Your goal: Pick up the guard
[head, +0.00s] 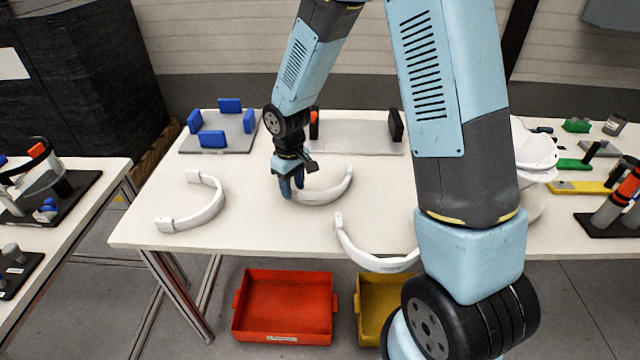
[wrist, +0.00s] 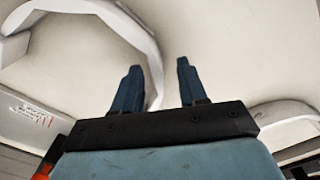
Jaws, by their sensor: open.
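Three white curved guards lie on the white table in the head view: one at left (head: 208,208), one in the middle (head: 330,194) and one at front right (head: 370,258), partly hidden by my arm. My gripper (head: 292,189) points down at the left end of the middle guard. In the wrist view, my gripper (wrist: 159,64) is open with two blue fingers apart. A white guard band (wrist: 128,32) curves down between them, closer to the left finger. Contact with it cannot be told. Part of another white guard (wrist: 285,112) shows at right.
A grey plate with blue blocks (head: 212,139) and a grey fixture with black uprights (head: 355,137) stand at the table's back. A white helmet shell (head: 533,150) is at right. Red (head: 285,303) and yellow (head: 372,300) bins sit below the front edge.

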